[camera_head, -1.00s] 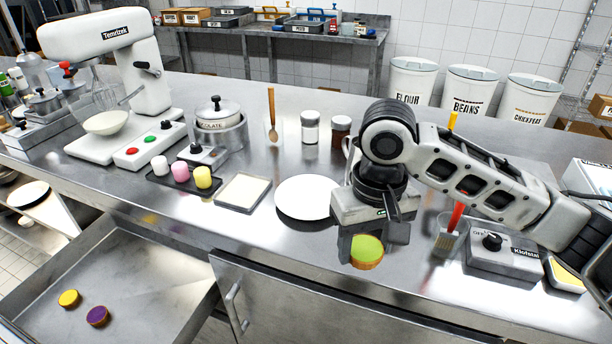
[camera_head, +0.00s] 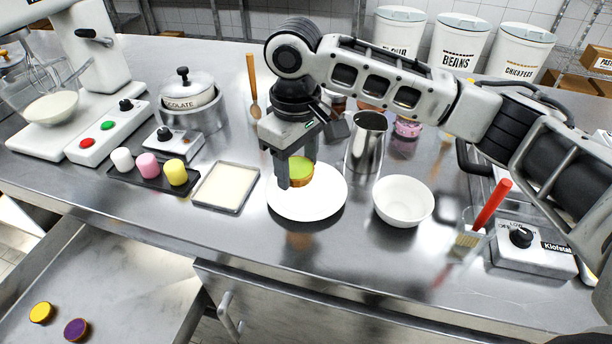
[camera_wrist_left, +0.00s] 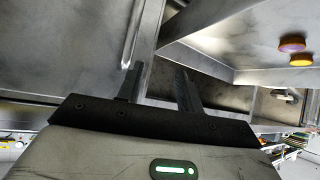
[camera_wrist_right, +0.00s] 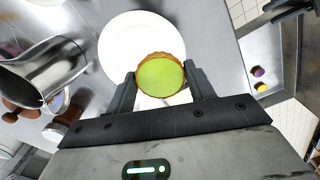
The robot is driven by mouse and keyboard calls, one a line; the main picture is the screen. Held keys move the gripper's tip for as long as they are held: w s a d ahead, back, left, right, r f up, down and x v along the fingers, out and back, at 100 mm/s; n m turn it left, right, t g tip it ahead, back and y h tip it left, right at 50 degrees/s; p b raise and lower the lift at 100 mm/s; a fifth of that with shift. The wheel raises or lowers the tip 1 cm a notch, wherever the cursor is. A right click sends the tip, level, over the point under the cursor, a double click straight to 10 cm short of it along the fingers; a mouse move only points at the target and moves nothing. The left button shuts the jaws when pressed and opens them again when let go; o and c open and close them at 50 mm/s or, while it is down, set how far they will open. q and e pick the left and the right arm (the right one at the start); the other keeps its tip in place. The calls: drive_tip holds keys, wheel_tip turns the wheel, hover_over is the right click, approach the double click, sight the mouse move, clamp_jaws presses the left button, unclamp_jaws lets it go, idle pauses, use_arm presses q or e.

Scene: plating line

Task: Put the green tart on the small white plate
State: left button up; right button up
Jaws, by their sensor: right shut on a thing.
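The green tart (camera_head: 299,170) has a green top and a brown crust. My right gripper (camera_head: 293,175) is shut on it and holds it over the small white plate (camera_head: 306,206). In the right wrist view the tart (camera_wrist_right: 160,75) sits between the two fingers, with the plate (camera_wrist_right: 118,42) behind it. I cannot tell whether the tart touches the plate.
A white bowl (camera_head: 403,201) and a metal jug (camera_head: 367,142) stand right of the plate. A shallow cream-filled tray (camera_head: 226,187) lies to its left. An open drawer (camera_head: 130,290) holds a yellow tart (camera_head: 41,312) and a purple tart (camera_head: 76,329).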

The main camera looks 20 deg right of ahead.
sight(306, 193)
drive_tip(key=f, duration=0.1)
drive_tip(key=w+d+f, duration=0.2)
drive_tip(key=f, duration=0.1)
drive_tip(key=shift+w, duration=0.15)
drive_tip(key=f, duration=0.2)
drive_tip(key=f+p, duration=0.1)
drive_tip(key=shift+w+d+f, duration=0.25)
drive_tip(key=shift+d+f, duration=0.05)
drive_tip(key=shift+f, duration=0.1)
drive_tip(key=shift+f, duration=0.1)
drive_tip(key=o, duration=0.7)
wheel_tip(306, 193, up, 12)
drive_tip(key=shift+r+b, duration=0.15)
drive_tip(key=shift+b, duration=0.45)
